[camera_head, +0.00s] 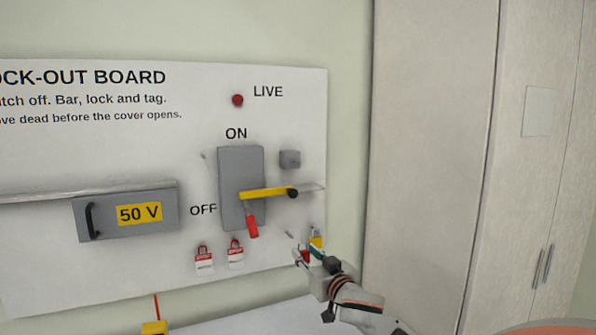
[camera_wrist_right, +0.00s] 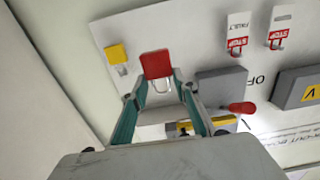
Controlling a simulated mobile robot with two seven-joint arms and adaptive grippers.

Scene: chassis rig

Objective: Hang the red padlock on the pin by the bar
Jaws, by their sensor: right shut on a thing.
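The red padlock (camera_wrist_right: 157,64) is between the fingertips of my right gripper (camera_wrist_right: 160,86), which is shut on it. Its metal shackle shows between the fingers in the right wrist view. In the head view my right gripper (camera_head: 308,256) is low on the right of the board, with a little of the red padlock (camera_head: 304,257) showing. The yellow bar (camera_head: 262,193) lies across the grey switch box, a dark knob at its right end. A thin pale piece, possibly the pin (camera_head: 314,187), sticks out right of the knob; its exact shape is unclear. My left gripper is not in view.
A yellow padlock (camera_head: 316,240) hangs just beside my right gripper. Two red-and-white tags (camera_head: 204,258) (camera_head: 236,253) hang left of it. The red switch handle (camera_head: 252,227) points down below the bar. A grey block (camera_head: 290,158) sits above the knob. A cabinet (camera_head: 430,150) stands right.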

